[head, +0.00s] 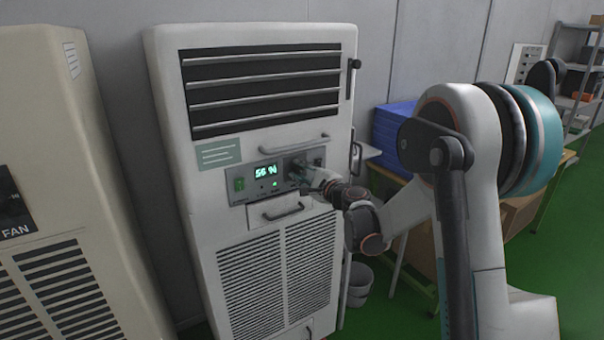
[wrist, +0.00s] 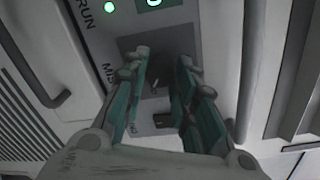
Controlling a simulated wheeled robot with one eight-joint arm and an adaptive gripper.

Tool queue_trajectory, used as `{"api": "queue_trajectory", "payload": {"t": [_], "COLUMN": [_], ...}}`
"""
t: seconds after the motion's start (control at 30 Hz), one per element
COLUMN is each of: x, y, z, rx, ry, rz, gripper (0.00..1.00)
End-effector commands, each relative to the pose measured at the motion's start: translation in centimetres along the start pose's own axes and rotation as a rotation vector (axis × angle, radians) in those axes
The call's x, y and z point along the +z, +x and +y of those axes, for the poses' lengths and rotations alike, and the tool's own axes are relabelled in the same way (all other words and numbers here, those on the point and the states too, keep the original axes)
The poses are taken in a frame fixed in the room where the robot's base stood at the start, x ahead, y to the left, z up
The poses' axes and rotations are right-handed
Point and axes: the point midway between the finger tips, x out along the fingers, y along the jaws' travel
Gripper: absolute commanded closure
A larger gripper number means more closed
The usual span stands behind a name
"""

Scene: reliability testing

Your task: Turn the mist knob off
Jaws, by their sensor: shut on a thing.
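The white humidifier cabinet (head: 270,220) has a grey control panel (head: 240,190) with a green display reading about 56 %. The dark mist knob (head: 296,164) is at the panel's right part, mostly covered by my gripper (head: 308,174). In the wrist view, my gripper (wrist: 162,72) has its two green-padded fingers on either side of the knob area, beside a partly hidden "MIS" label (wrist: 108,72). The fingers are shut on the knob with a gap between them.
A handle (head: 294,144) is above the panel and a drawer handle (head: 283,212) below. A beige fan unit (head: 60,130) stands left. Blue crates (head: 392,130) sit on a table behind my arm.

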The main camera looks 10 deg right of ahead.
Motion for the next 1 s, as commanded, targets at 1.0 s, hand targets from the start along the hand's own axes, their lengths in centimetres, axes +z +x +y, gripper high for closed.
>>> {"api": "queue_trajectory", "payload": {"t": [1.0], "x": [0.21], "y": [-0.04], "z": [0.2], "rx": [0.012], "ry": [-0.964], "rz": [0.054], "gripper": [0.98]}}
